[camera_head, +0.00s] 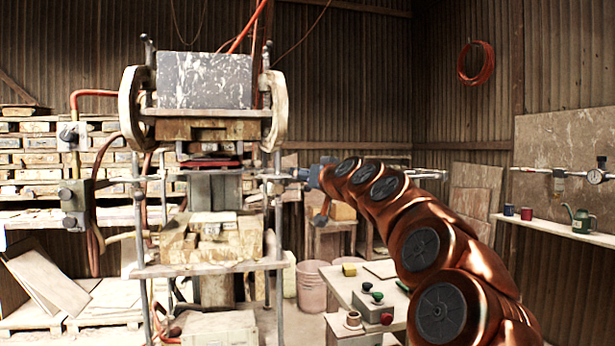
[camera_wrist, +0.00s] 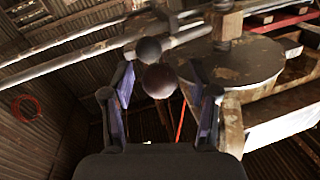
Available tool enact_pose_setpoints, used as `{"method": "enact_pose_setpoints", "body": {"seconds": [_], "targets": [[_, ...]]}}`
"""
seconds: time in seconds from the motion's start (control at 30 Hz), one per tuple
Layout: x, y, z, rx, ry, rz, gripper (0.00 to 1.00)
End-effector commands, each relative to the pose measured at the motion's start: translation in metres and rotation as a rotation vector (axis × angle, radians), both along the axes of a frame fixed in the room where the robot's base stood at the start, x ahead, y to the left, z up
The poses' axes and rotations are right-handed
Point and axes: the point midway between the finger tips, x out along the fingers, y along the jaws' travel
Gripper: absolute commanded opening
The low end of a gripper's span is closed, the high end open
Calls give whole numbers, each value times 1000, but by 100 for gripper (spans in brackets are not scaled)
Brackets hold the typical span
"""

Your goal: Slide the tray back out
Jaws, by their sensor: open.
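The tile press (camera_head: 200,130) stands left of centre in the head view. A thin red-edged plate (camera_head: 212,163) sits between its upper block and grey lower column; I cannot tell if this is the tray. A pale block assembly (camera_head: 210,240) rests on the lower shelf. My gripper (camera_head: 318,200) is at the press's right side, small and partly hidden by my arm. In the wrist view my gripper (camera_wrist: 161,105) is open. A dark ball knob (camera_wrist: 160,80) shows between or just beyond its fingers, and a grey ball (camera_wrist: 148,50) lies above it. Contact cannot be told.
Metal bars (camera_wrist: 70,55) and a round plate (camera_wrist: 236,62) are close to my gripper in the wrist view. A small table with a control box (camera_head: 374,305) stands below my arm. Stacked tiles (camera_head: 35,150) fill the left.

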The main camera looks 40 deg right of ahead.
Motion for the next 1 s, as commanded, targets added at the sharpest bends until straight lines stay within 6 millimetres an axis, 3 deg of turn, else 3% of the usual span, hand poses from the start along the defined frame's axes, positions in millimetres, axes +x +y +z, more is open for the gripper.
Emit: {"method": "enact_pose_setpoints", "body": {"seconds": [0.07, 0.63, 1.0], "targets": [[0, 0, 0, 0, 0, 0, 59], [0, 0, 0, 0, 0, 0, 1], [0, 0, 0, 0, 1, 0, 0]]}}
